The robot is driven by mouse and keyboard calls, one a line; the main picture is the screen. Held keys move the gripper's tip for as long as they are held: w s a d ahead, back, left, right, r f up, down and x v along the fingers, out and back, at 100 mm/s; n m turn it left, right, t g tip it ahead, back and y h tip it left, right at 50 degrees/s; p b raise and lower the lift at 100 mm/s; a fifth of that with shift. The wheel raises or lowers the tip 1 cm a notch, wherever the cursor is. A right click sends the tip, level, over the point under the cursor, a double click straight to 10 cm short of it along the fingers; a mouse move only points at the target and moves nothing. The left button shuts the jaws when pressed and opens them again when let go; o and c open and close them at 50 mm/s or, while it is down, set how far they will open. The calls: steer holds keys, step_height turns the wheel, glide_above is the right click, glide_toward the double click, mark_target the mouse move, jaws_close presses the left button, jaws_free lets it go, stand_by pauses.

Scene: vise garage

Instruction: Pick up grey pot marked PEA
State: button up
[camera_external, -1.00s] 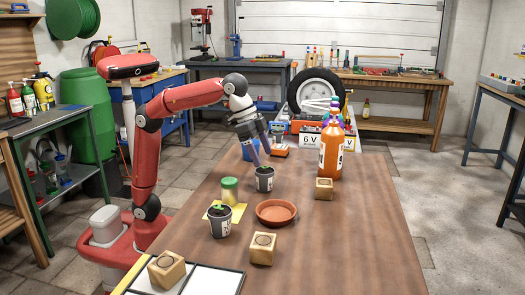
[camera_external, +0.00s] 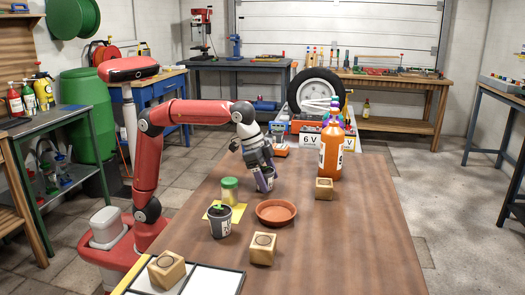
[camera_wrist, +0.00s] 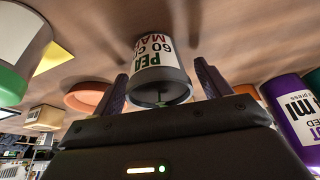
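The grey pot marked PEA (camera_external: 267,183) stands on the wooden table, partly hidden by my gripper's fingers in the external view. In the wrist view the pot (camera_wrist: 160,52) shows its white label with green "PEA" lettering, a dark rim and a small green sprout. My gripper (camera_external: 265,176) is tilted down at the pot. In the wrist view its two dark fingers (camera_wrist: 162,86) are spread, one on each side of the pot, with narrow gaps showing.
A jar with a green lid (camera_external: 229,190), a terracotta saucer (camera_external: 276,212) and a second potted sprout (camera_external: 220,223) stand nearby. Wooden blocks (camera_external: 262,249) and an orange bottle (camera_external: 331,150) are also on the table. The table's right side (camera_external: 365,225) is clear.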

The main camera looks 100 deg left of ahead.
steer(key=c, duration=0.9)
steer(key=shift+c, duration=0.2)
steer(key=shift+r, duration=0.1)
